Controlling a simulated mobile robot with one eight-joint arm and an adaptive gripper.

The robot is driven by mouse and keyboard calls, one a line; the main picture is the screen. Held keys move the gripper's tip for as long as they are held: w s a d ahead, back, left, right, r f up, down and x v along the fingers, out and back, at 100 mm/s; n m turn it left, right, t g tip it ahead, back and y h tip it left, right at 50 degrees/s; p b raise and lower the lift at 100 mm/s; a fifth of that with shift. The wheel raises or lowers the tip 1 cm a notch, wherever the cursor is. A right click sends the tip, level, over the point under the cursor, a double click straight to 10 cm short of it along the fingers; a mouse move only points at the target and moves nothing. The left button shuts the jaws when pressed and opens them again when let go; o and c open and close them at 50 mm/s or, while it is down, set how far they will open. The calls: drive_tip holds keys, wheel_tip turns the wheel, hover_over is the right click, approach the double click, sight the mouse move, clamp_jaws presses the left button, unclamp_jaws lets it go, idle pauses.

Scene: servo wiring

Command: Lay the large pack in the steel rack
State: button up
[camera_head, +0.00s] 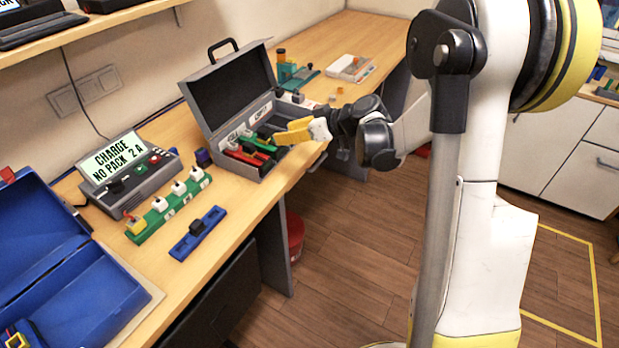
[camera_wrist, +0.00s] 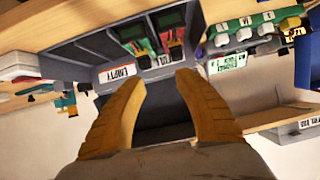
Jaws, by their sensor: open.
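My gripper (camera_head: 284,131) is open, with yellow fingers over the front right of an open grey case (camera_head: 217,133). In the wrist view its two fingers (camera_wrist: 160,92) are spread and nothing shows between them. Packs lie in the case: a red one (camera_head: 245,157) and a green one (camera_head: 262,144). They also show in the wrist view, beyond the fingertips. One case label reads EMPTY (camera_wrist: 117,73). I cannot tell which pack is the large one. No steel rack can be clearly made out. My fingers hide part of the case's right side.
A charger (camera_head: 130,174) reading "CHARGE NO PACK 2 A" stands left of the case. A green strip (camera_head: 172,210) with white knobs and a blue holder (camera_head: 198,234) lie in front. An open blue box (camera_head: 78,290) is at the left. A teal tool (camera_head: 288,74) stands behind the case.

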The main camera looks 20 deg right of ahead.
drive_tip(key=s+a+r+m+g+h, duration=0.1)
drive_tip(key=s+a+r+m+h, duration=0.15)
drive_tip(key=s, duration=0.85)
drive_tip(key=s+a+r+m+g+h, duration=0.2)
drive_tip(key=s+a+r+h, duration=0.15)
drive_tip(key=s, duration=0.75)
drive_tip(key=s+d+f+m+h, duration=0.1)
drive_tip(key=s+m, duration=0.1)
drive_tip(key=s, duration=0.6)
drive_tip(key=shift+s+d+t+h, duration=0.3)
drive_tip(key=shift+s+d, duration=0.05)
drive_tip(key=shift+s, duration=0.05)
